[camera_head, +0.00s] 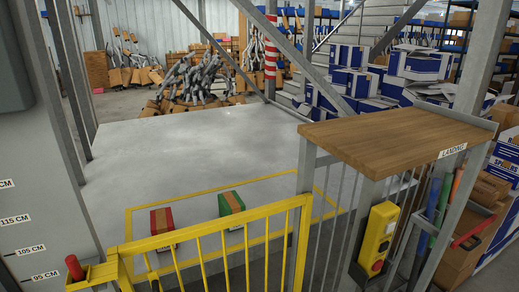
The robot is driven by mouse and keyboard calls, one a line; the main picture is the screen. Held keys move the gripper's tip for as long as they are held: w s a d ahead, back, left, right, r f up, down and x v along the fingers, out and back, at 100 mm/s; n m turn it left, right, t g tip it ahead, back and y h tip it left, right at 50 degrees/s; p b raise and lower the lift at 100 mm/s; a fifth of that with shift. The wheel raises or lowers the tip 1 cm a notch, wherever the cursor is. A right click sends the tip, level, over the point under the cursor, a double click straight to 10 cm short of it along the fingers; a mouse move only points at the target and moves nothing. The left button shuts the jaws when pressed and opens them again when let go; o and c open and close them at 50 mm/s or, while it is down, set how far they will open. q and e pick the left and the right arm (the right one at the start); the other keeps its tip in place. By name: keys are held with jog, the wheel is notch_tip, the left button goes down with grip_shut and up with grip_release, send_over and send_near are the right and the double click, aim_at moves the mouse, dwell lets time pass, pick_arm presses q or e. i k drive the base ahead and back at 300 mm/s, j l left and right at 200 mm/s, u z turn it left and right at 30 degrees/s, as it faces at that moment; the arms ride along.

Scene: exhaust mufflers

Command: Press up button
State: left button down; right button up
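A yellow control box (376,232) is fixed upright on the grey post below the wooden landing top, at the lower right. Small round buttons show on its right-hand face. The lowest is a red button (377,266); the ones above it are too small for me to tell which is the up button. Neither of my grippers is in view, so nothing is seen touching the box.
A yellow gate (208,231) with a red-topped latch spans the front. The wooden landing top (395,138) overhangs the box. Coloured tubes (434,197) and cartons stand to the right. A grey platform (180,150) carries two small boxes (231,203) behind the gate.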

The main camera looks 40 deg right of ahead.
aim_at(390, 228)
jog(key=z, duration=2.2)
